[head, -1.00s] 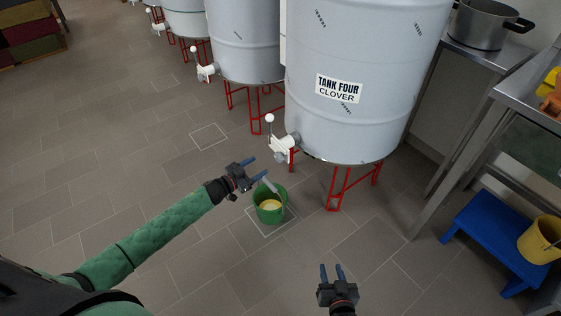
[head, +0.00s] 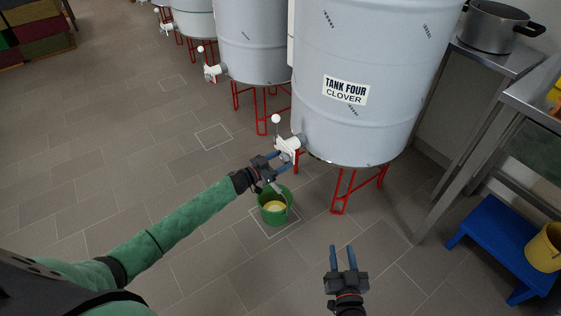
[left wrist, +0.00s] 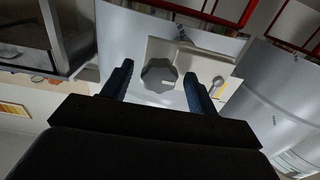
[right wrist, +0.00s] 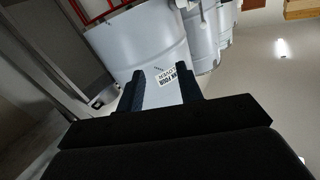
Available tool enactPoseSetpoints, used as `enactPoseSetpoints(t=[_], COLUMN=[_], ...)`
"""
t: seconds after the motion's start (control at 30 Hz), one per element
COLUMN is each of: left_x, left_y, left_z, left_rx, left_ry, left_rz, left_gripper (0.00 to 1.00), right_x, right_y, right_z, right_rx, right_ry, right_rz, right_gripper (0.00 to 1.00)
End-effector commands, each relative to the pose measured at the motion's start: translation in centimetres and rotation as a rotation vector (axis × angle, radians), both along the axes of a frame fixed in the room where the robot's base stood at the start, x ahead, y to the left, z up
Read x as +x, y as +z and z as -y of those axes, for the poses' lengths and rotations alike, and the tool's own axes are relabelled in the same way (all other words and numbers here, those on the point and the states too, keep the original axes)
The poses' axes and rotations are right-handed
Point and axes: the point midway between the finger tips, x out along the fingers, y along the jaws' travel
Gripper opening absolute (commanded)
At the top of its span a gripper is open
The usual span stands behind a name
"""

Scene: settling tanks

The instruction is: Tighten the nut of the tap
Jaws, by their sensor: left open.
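The white tap (head: 291,143) sticks out low on the front of the Tank Four tank (head: 365,60), with a ball-topped lever standing up. Its grey lobed nut (left wrist: 158,74) shows in the left wrist view between my left fingers. In the head view the nut is mostly hidden by my left gripper (head: 284,160), which is at the tap's near side. My left gripper is open, a finger on either side of the nut in the picture; I cannot tell whether they touch it. My right gripper (head: 342,247) is open and empty, low over the floor, away from the tap.
A green bucket (head: 273,216) with pale yellow contents stands on the floor below the tap, just under my left gripper. Red stands (head: 345,195) hold the tanks. A blue step stool (head: 490,240) with a yellow bucket (head: 545,248) is at right.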

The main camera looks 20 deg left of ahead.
Motion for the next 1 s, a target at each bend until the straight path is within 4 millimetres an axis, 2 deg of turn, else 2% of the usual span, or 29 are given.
enactPoseSetpoints(t=[0.3, 0.53, 0.87, 0.97, 1.0], left_x=[0.2, 0.2, 0.2, 0.2, 0.2], left_y=[0.0, 0.0, 0.0, 0.0, 0.0], left_z=[0.1, 0.1, 0.1, 0.1, 0.1], left_rx=[0.001, 0.001, 0.031, 0.065, 0.084], left_ry=[0.0, 0.0, 0.001, 0.001, 0.001], left_rz=[-0.001, -0.001, 0.023, 0.05, 0.064], left_gripper=[0.59, 0.14, 0.14, 0.14, 0.14], right_x=[0.0, 0.0, 0.0, -0.2, -0.6], right_y=[0.2, 0.2, -0.2, -1.5, -3.2], right_z=[0.0, 0.0, 0.0, 0.1, 0.2], right_rx=[0.001, 0.001, -0.004, -0.015, -0.026], right_ry=[0.0, 0.0, 0.001, 0.004, 0.006], right_rz=[0.006, 0.006, -0.015, -0.057, -0.1], right_gripper=[0.36, 0.36, 0.36, 0.36, 0.36])
